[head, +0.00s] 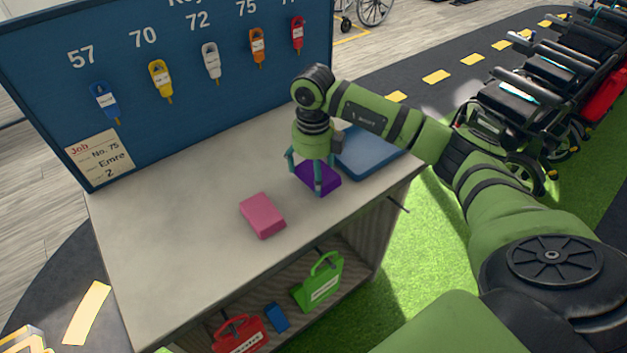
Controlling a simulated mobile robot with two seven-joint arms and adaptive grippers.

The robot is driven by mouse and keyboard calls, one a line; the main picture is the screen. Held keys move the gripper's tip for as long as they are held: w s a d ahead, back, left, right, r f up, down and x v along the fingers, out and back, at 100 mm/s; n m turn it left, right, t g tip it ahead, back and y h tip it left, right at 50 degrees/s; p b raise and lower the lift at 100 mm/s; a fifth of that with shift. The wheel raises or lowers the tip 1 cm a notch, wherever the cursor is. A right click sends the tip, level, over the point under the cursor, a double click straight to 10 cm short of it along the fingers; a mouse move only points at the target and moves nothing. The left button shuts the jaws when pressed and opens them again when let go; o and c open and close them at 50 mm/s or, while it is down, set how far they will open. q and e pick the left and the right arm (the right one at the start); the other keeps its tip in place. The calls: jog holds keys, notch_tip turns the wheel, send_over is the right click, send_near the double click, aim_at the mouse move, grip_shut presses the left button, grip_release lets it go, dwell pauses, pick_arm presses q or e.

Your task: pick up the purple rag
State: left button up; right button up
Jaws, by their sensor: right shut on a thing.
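The purple rag (327,173) lies on the right part of the grey counter, beside a blue pad. My right gripper (305,182) points down over it, with one finger on each side. It is shut on the purple rag, and its fingers hide part of the cloth. I cannot tell whether the rag is clear of the counter. My left gripper is not in view.
A pink rag (262,215) lies left of the purple one. The blue pad (367,152) is close on the right. A blue key board (190,85) stands behind the counter (165,240). Green and red boxes sit on the shelf below. The counter's left part is clear.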

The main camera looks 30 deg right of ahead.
jog(key=s+d+r+b, duration=0.3)
jog(key=s+r, duration=0.5)
jog(key=s, duration=0.3)
jog(key=shift+d+b, duration=0.4)
jog(key=shift+b, duration=0.05)
jog(key=shift+o, duration=0.2)
